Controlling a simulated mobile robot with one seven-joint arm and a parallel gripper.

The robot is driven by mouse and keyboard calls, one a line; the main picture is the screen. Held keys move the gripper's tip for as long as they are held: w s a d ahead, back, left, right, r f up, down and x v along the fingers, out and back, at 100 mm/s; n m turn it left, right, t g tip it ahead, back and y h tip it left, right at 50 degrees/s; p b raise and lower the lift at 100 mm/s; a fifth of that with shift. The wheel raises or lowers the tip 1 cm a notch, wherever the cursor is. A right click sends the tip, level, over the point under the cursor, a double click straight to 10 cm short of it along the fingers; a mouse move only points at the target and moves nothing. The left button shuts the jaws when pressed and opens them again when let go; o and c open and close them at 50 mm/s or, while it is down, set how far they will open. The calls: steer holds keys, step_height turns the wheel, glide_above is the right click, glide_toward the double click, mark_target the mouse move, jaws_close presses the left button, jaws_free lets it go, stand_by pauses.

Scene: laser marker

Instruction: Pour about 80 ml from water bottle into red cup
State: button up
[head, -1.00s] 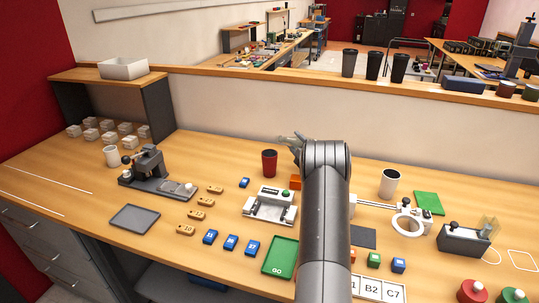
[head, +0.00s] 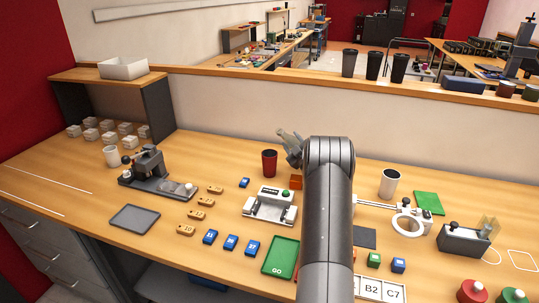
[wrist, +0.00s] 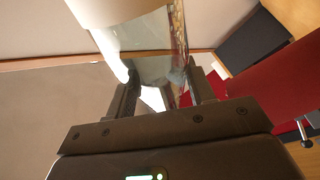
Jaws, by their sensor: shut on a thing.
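My gripper (head: 296,149) is shut on a clear water bottle (head: 286,136), held tilted in the air above the table. In the head view the bottle's visible end points up and left; which end this is I cannot tell. The red cup (head: 269,164) stands upright on the table just below and left of the bottle, apart from it. The cup's contents are hidden. In the wrist view the see-through bottle (wrist: 158,65) sits between both fingers of my gripper (wrist: 165,90). No stream of water can be made out.
A white fixture (head: 268,207) stands in front of the cup, and an orange block (head: 295,182) lies beside it. A small blue block (head: 244,182) lies to the left. The wall (head: 225,115) rises behind the table.

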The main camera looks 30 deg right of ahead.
steer(key=shift+a+r+m, duration=0.15)
steer(key=shift+r+m, duration=0.4)
steer(key=shift+m, duration=0.15)
step_height(320, 180, up, 4)
steer(key=shift+f+m+h, duration=0.25)
steer(key=shift+m+h, duration=0.35)
steer(key=shift+m, duration=0.5)
steer(key=shift+r+m, duration=0.3)
steer(key=shift+m, duration=0.1)
steer(key=m, duration=0.2)
steer(key=m+h, duration=0.1)
steer(key=shift+d+r+g, duration=0.2)
steer(key=shift+d+g, duration=0.05)
steer(key=shift+g, duration=0.05)
steer(key=shift+f+m+h, duration=0.1)
steer(key=shift+m+h, duration=0.2)
steer(key=shift+m, duration=1.3)
steer(key=shift+d, duration=0.1)
